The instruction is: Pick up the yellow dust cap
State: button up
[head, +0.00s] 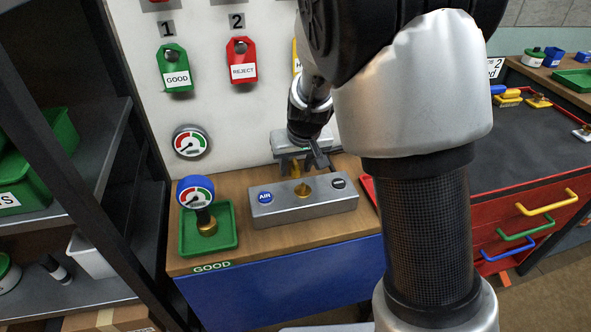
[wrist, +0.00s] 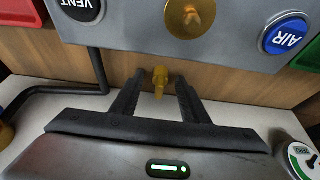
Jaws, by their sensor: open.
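A small yellow piece, apparently the yellow dust cap (wrist: 160,80), shows between my fingertips in the wrist view. It is just behind the grey metal block (head: 280,208), against the wooden bench top. In the head view the yellow cap (head: 296,171) shows partly between the fingers. My gripper (head: 297,168) points down behind the block; in the wrist view my gripper (wrist: 161,84) is open, with one finger on each side of the cap. Gaps show at both sides there, and I cannot tell whether a finger touches it.
The block carries a brass port (wrist: 190,14), a blue AIR button (wrist: 286,35) and a black VENT button (wrist: 82,8). A green tray (head: 226,241) at left holds a gauge (head: 196,193). A white panel (head: 218,115) stands close behind. A red toolbox (head: 500,212) is at right.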

grip_shut()
jog(key=shift+r, duration=0.1)
